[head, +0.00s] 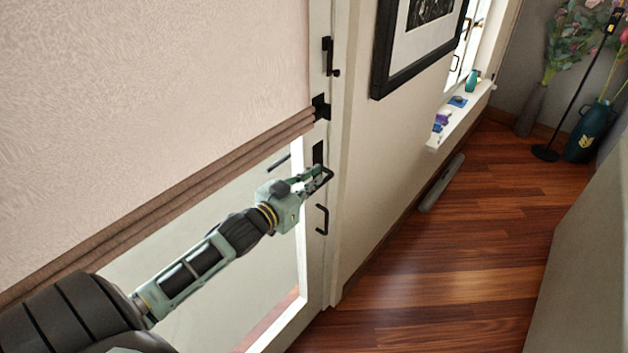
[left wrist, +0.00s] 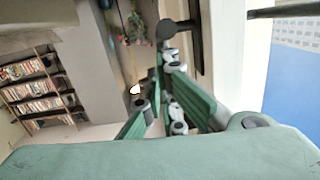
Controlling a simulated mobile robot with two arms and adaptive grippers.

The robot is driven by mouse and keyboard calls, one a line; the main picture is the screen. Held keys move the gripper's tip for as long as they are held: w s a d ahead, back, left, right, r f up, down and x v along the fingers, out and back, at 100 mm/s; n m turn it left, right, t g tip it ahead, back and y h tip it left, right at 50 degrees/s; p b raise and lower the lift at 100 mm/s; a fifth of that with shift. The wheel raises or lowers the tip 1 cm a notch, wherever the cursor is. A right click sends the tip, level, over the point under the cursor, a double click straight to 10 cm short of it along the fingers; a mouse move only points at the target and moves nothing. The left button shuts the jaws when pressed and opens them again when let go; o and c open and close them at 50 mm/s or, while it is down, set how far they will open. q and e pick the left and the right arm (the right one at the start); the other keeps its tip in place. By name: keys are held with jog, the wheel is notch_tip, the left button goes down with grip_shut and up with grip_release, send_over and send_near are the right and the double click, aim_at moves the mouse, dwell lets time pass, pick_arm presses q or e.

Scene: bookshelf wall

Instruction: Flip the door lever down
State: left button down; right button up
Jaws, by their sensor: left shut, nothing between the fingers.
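The white door (head: 311,255) stands at the left with a glass pane and a pinkish blind. A black lever (head: 328,174) sits on the door's edge stile, below a black plate. My left gripper (head: 316,179) reaches in from the left and is shut with nothing held. Its fingertips overlap the lever in the head view, partly hiding it; I cannot tell if they touch. In the left wrist view, the green fingers (left wrist: 168,92) point toward a black fitting (left wrist: 190,45) on a white frame. My right gripper is not in view.
A black pull handle (head: 322,219) is below the lever, and black latches (head: 329,58) are above it. A framed picture (head: 420,40) hangs on the wall. A window sill (head: 462,113) holds small items. The wooden floor (head: 470,230) at right is mostly clear.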

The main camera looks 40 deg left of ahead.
pick_arm(q)
notch_tip(320, 180, down, 7)
jog(key=t+b, duration=0.5)
jog(key=b, duration=0.9)
jog(key=shift+s+f+t+b, duration=0.15)
jog(key=shift+s+t+b, duration=0.15)
jog(key=shift+s+b, duration=0.1)
jog(key=shift+f, duration=0.1)
